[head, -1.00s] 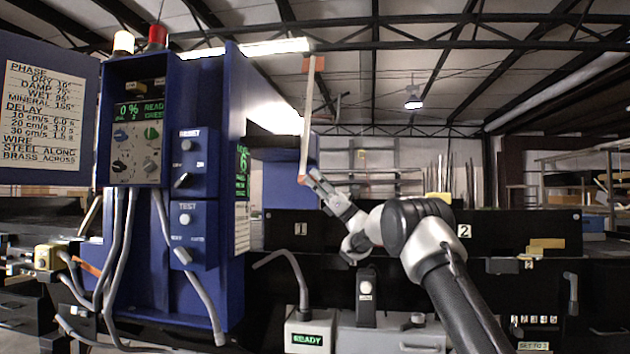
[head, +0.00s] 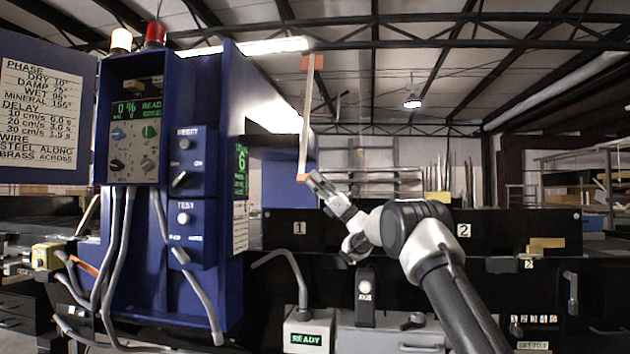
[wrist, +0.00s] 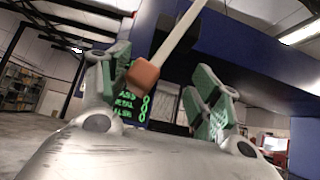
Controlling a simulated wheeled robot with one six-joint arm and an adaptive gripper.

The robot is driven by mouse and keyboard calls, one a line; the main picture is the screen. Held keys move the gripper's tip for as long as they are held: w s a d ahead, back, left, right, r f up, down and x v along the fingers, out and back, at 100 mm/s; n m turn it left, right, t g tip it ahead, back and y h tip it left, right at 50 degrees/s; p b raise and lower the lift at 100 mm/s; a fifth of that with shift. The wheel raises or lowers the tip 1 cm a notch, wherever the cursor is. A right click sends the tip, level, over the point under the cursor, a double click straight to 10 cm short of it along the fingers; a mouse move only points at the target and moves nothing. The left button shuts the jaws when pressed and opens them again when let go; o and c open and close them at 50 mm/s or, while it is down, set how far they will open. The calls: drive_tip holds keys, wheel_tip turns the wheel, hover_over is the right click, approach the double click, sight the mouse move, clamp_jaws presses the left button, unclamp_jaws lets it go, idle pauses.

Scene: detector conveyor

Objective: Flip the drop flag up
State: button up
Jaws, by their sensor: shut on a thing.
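My gripper (head: 313,181) is raised in front of the right side of the blue cabinet. In the wrist view, the stick's near orange end (wrist: 142,75) shows between the green-padded fingers (wrist: 155,95). The blue cabinet (head: 212,100) carries a lit panel and knobs. I cannot pick out the drop flag with certainty in either view.
A grey box with a green READY display (head: 306,338) and a bent grey tube stands below my gripper. Black bins marked 1 (head: 299,228) and 2 (head: 464,230) stand behind my arm. Yellow pieces (head: 546,244) lie at the right. The air above my arm is clear.

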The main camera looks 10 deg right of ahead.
drive_tip(key=shift+w+d+f, duration=0.25)
drive_tip(key=shift+d+f, duration=0.1)
drive_tip(key=shift+f, duration=0.1)
drive_tip(key=s+d+f, duration=0.1)
drive_tip(key=s+d, duration=0.4)
drive_tip(key=d, duration=0.7)
drive_tip(key=shift+s+d+f, duration=0.15)
drive_tip(key=shift+s+d, duration=0.1)
drive_tip(key=shift+s, duration=0.1)
